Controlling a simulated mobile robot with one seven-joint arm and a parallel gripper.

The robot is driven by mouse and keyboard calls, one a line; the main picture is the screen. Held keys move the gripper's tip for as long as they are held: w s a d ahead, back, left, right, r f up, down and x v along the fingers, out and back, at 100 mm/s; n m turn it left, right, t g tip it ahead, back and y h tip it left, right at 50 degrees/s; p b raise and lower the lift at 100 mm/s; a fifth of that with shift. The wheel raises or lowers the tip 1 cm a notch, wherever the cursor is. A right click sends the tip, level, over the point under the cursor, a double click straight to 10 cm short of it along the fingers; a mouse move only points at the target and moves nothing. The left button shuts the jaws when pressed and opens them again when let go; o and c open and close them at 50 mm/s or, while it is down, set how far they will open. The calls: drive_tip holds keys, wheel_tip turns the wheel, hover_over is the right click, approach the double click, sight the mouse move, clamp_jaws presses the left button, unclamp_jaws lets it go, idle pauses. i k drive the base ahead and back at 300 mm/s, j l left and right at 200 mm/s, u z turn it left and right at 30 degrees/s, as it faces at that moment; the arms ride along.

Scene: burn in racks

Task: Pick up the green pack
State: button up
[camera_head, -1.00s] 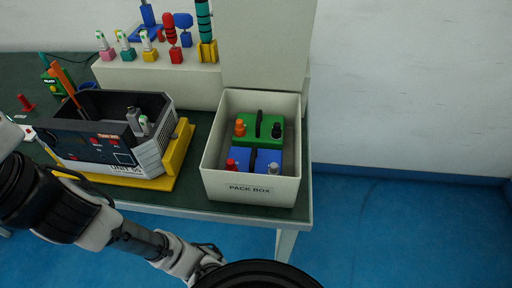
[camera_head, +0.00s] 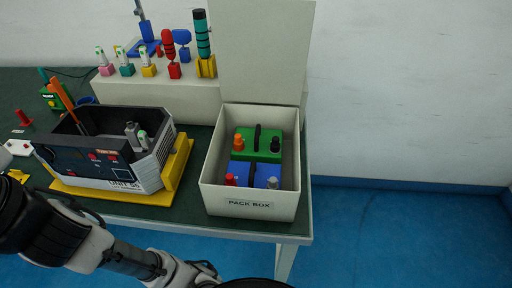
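The green pack (camera_head: 262,154) lies in the back part of a cream box labelled PACK BOX (camera_head: 249,211). It has a black handle, an orange knob on its left and a black knob on its right. A blue pack (camera_head: 252,176) with a red knob and a grey knob sits in front of it in the same box. My arm crosses the bottom left of the view, in front of the table. My gripper's fingers do not show, so its state is hidden.
A dark test unit (camera_head: 103,158) on a yellow base (camera_head: 176,172) stands left of the box. A cream ledge (camera_head: 150,87) behind holds coloured tools in blocks. A tall cream panel (camera_head: 262,55) rises behind the box. Blue floor lies open to the right.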

sight(257, 141)
drive_tip(key=j+z, duration=0.45)
drive_tip(key=k+j+z, duration=0.15)
drive_tip(key=j+z, duration=0.3)
drive_tip(key=k+j+z, duration=0.15)
drive_tip(key=j+z, duration=0.35)
